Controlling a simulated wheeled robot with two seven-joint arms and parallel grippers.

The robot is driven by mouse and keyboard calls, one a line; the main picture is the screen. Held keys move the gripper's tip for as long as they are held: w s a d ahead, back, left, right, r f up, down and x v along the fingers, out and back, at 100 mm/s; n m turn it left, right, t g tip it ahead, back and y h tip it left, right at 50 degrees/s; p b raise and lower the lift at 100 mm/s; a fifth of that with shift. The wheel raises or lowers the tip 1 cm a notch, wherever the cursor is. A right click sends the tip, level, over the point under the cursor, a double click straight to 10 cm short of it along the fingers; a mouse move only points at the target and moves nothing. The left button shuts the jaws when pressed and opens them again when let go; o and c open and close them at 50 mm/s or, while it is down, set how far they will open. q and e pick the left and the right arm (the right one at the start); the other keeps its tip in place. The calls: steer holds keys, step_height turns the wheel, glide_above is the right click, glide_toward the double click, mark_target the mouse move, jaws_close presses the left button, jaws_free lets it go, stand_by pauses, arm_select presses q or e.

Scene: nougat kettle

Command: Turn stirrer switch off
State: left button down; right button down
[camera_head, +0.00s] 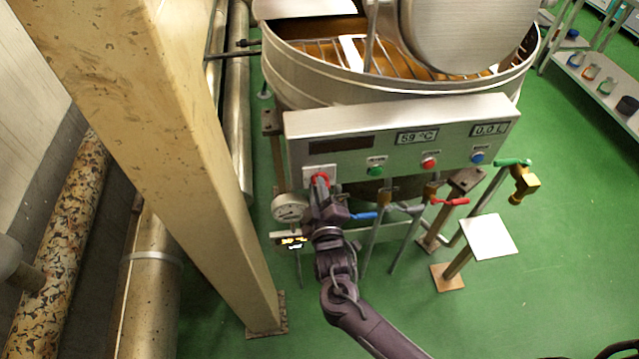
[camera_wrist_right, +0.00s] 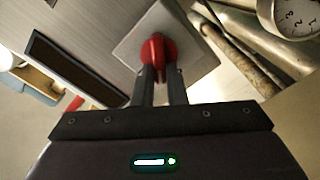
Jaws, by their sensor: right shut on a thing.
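The stirrer switch is a red rotary knob (camera_wrist_right: 158,55) on a light square plate (camera_wrist_right: 124,50). In the head view the red knob (camera_head: 320,179) sits at the lower left of the kettle's control panel (camera_head: 400,137), partly hidden by my gripper. My right gripper (camera_head: 321,190) reaches up to it from below. In the right wrist view my right gripper (camera_wrist_right: 160,85) has its two fingers close together on the red knob. My left gripper is not in view.
A round gauge (camera_head: 289,207) is just left of my right gripper. Blue, grey and red-handled valves (camera_head: 450,201) hang below the panel. Green, red and blue buttons (camera_head: 477,158) line the panel. A thick beige post (camera_head: 160,130) stands at left. Green floor (camera_head: 560,270) is clear at right.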

steer(key=shift+a+f+n+p, duration=0.15)
steer(key=shift+n+p, duration=0.6)
steer(key=shift+n, duration=1.15)
steer(key=shift+f+n+p, duration=0.25)
steer(key=shift+n+p, duration=0.5)
steer(key=shift+n, duration=1.45)
steer(key=c, duration=1.5)
jaws_free()
steer(key=shift+o, duration=0.2)
steer(key=shift+s, duration=0.1)
steer(key=s+b, duration=0.1)
steer(key=s, duration=0.6)
steer(key=shift+s+d, duration=0.3)
